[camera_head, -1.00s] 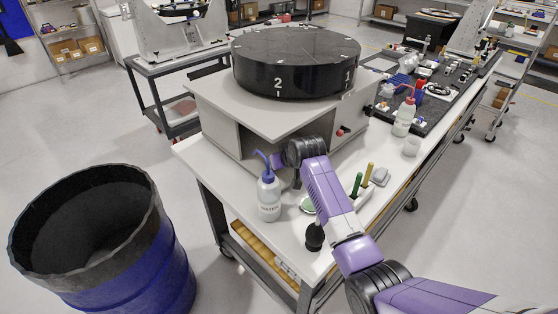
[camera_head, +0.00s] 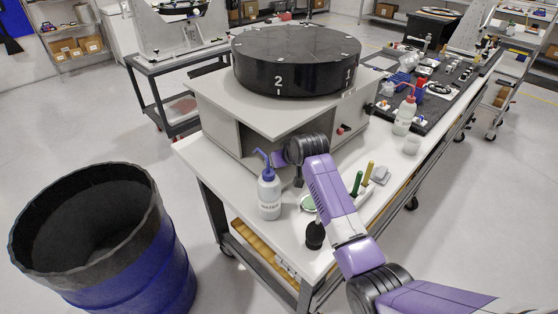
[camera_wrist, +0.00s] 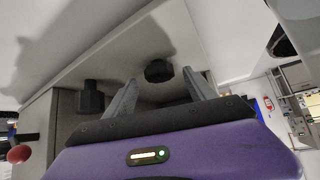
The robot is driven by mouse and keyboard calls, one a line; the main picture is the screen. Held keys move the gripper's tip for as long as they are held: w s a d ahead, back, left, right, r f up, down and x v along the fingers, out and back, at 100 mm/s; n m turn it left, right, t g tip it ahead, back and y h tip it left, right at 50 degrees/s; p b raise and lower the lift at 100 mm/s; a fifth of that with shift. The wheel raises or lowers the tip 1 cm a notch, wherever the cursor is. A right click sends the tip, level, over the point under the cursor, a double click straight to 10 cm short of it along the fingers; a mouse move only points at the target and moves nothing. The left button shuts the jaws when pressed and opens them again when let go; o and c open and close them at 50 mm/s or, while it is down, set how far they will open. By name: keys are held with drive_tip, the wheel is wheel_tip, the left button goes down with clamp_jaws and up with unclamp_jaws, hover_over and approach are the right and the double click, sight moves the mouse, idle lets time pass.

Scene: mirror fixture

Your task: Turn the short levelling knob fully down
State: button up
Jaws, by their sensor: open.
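In the wrist view my gripper (camera_wrist: 161,79) is open, with its two grey fingers apart. A short, dark, round knob (camera_wrist: 158,70) shows between and just beyond the fingertips. I cannot tell whether either finger touches it. A taller dark knob (camera_wrist: 90,98) stands to the left of the left finger. In the head view the fixture (camera_head: 225,95) carries a thick black disc (camera_head: 300,75) marked 2 and 1.
A wash bottle (camera_head: 269,194) stands close to my wrist on the white bench. A black bulb blower (camera_head: 314,236) and green and yellow handled tools (camera_head: 362,180) are near my forearm. A red knob (camera_head: 341,130) sits on the fixture's side. A blue drum (camera_head: 150,270) stands on the floor.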

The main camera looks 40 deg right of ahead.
drive_tip(key=shift+b+v, duration=0.35)
drive_tip(key=shift+v, duration=2.85)
drive_tip(key=shift+o, duration=0.2)
drive_tip(key=shift+s, duration=0.1)
